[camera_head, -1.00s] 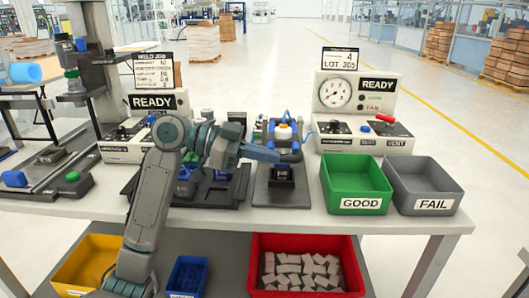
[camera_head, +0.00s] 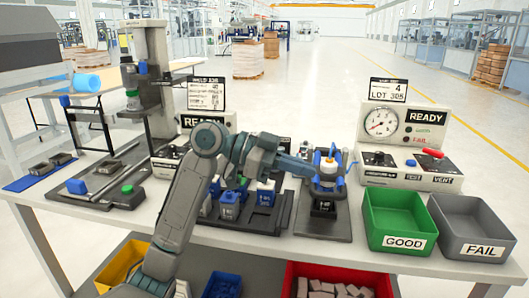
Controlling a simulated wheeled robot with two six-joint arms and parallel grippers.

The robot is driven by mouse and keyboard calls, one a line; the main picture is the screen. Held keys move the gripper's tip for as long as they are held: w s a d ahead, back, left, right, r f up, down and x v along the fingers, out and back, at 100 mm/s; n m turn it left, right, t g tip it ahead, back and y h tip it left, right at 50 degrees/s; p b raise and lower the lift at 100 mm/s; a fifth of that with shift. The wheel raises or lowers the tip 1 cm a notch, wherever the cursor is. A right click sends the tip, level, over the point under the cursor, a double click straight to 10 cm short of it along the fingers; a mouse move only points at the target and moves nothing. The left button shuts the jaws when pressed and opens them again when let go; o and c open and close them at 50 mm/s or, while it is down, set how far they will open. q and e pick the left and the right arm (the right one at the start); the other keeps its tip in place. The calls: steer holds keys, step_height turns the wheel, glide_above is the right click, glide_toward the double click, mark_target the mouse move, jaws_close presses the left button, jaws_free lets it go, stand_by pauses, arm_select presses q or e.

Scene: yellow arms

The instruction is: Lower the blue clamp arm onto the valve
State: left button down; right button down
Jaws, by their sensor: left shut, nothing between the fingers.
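The test fixture stands on a dark plate (camera_head: 338,218) in the middle of the bench. At its top is the valve (camera_head: 328,166), a small white and orange part. The blue clamp arm (camera_head: 332,151) shows as a small blue piece above and around the valve; I cannot tell whether it touches the valve. My left gripper (camera_head: 310,168) is shut and empty. Its tip is at the left side of the fixture head and overlaps it in view; contact cannot be told. My right gripper is not in view.
A dark tray (camera_head: 262,222) with several blue-and-white parts lies left of the fixture, partly behind my left arm. A green GOOD bin (camera_head: 398,222) and grey FAIL bin (camera_head: 470,228) stand to the right. A test panel (camera_head: 405,145) with a red lever stands behind.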

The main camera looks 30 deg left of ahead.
arm_select(q)
steer(key=b+v, duration=0.1)
steer(key=v, duration=0.6)
steer(key=shift+a, duration=0.2)
